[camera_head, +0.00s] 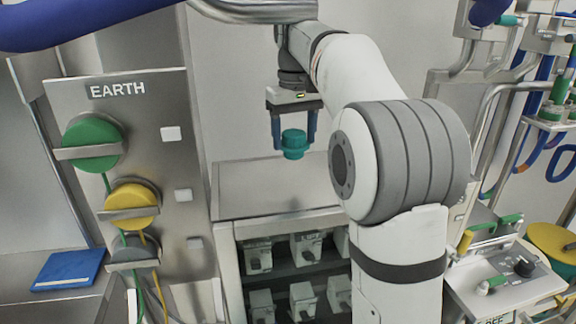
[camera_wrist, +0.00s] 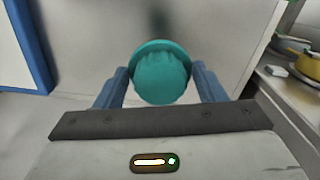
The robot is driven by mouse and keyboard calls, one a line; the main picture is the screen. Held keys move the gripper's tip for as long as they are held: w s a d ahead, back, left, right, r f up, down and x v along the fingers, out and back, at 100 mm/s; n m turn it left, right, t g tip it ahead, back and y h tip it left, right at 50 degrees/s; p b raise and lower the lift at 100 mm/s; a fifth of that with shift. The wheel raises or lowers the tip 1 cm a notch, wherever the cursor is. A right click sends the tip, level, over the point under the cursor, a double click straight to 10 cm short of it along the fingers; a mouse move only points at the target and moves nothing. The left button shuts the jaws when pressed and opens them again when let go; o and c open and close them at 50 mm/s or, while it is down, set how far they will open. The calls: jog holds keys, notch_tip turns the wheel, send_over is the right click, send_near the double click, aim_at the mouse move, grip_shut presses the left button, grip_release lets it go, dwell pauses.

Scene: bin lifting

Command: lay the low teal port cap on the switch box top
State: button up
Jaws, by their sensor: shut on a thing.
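The teal port cap (camera_head: 294,144) is a low, round, ribbed piece held between the blue fingers of my gripper (camera_head: 293,146). The cap also shows in the wrist view (camera_wrist: 162,75), upper middle, with a finger on each side. My gripper points down and is shut on it. The switch box top (camera_head: 262,188), a flat grey surface, lies below the cap in the head view. The cap appears raised above it, with a dark blurred shadow behind it in the wrist view. My arm hides the top's right part.
Shelves of small switches (camera_head: 304,250) show in the open front below the top. A steel EARTH panel (camera_head: 130,180) with green, yellow and grey knobs stands at left. A control box (camera_head: 510,285) and pipes are at right. The visible top is clear.

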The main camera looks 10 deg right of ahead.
aim_at(294, 133)
jog(key=shift+s+f, duration=0.15)
jog(key=shift+f, duration=3.3)
jog(key=shift+f, duration=0.2)
jog(key=o, duration=1.2)
jog(key=shift+c, duration=0.2)
jog(key=shift+r, duration=0.1)
notch_tip(294, 133, up, 12)
jog(key=shift+r, duration=0.1)
